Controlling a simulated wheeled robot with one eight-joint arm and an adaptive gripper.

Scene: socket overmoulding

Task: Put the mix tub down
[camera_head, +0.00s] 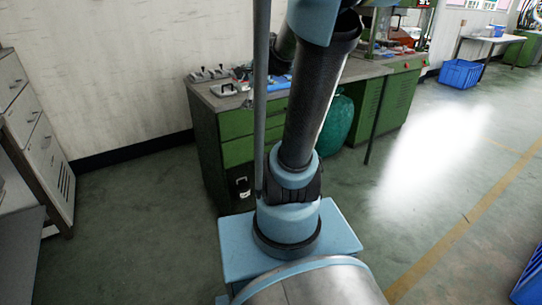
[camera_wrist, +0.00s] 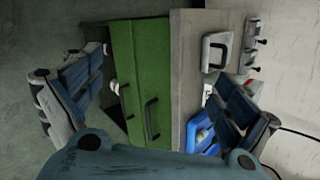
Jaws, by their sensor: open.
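My gripper (camera_wrist: 155,98) shows in the wrist view with its two blue-padded fingers spread wide apart and nothing between them. It faces the green cabinet (camera_wrist: 150,80) and the grey workbench top (camera_wrist: 187,65), which appear turned on their side. I cannot make out the mix tub for certain in either view. A blue tray (camera_wrist: 205,135) with items in it lies on the bench, partly hidden by the right finger. In the head view my gripper is hidden behind my arm, which reaches over the bench.
A pale handled tool (camera_wrist: 216,52) and small metal clamps (camera_wrist: 252,42) lie near the bench's back edge by the wall. A grey drawer cabinet (camera_head: 38,130) is at left.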

